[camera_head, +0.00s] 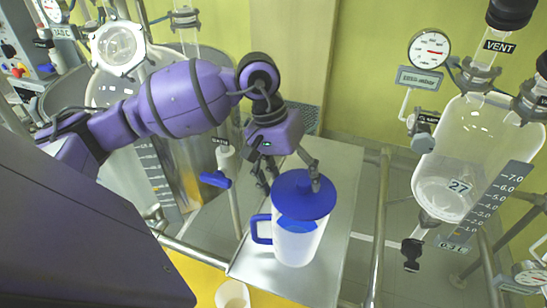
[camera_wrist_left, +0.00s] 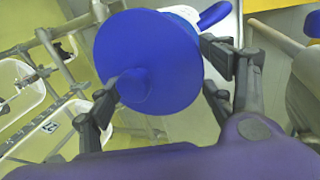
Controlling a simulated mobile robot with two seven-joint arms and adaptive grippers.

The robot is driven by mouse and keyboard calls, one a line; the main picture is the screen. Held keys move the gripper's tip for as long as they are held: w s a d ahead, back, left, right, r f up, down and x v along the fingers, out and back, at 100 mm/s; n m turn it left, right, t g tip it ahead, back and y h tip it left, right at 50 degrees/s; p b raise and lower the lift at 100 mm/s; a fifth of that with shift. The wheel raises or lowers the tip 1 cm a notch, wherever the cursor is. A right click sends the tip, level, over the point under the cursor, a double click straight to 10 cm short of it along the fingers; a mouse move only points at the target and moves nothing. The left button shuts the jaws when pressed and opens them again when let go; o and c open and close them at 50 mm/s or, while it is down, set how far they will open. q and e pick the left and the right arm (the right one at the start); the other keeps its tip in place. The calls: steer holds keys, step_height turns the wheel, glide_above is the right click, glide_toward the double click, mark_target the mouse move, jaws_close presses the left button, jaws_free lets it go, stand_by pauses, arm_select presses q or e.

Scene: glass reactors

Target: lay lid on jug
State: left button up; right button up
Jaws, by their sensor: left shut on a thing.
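The blue round lid (camera_head: 303,197) is in my left gripper (camera_head: 290,181), whose fingers reach down to it. The jug (camera_head: 297,246), a translucent white body with a blue handle on its left, stands upright on a metal shelf. The lid is over the jug's top and hides most of its mouth; I cannot tell whether they touch. In the left wrist view the lid (camera_wrist_left: 150,52) fills the middle, between the fingers of my left gripper (camera_wrist_left: 158,88). Part of the jug (camera_wrist_left: 183,11) shows behind it. My right gripper is not in view.
The metal shelf (camera_head: 336,172) is bare behind and right of the jug. A white cup (camera_head: 232,294) stands on the yellow surface at the bottom. A glass vessel (camera_head: 458,150) hangs at right, and a steel rail (camera_head: 378,225) runs beside the shelf. A blue-handled valve (camera_head: 215,179) is to the left.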

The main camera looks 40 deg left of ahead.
mark_target(286, 186)
arm_select(q)
steer(key=shift+a+r, duration=0.25)
steer(key=shift+a, duration=0.1)
steer(key=shift+s+f, duration=0.1)
steer(key=shift+f, duration=0.2)
steer(key=shift+d+f, duration=0.1)
steer(key=shift+f, duration=1)
steer(key=shift+f+b, duration=0.45)
steer(key=shift+f, duration=1.05)
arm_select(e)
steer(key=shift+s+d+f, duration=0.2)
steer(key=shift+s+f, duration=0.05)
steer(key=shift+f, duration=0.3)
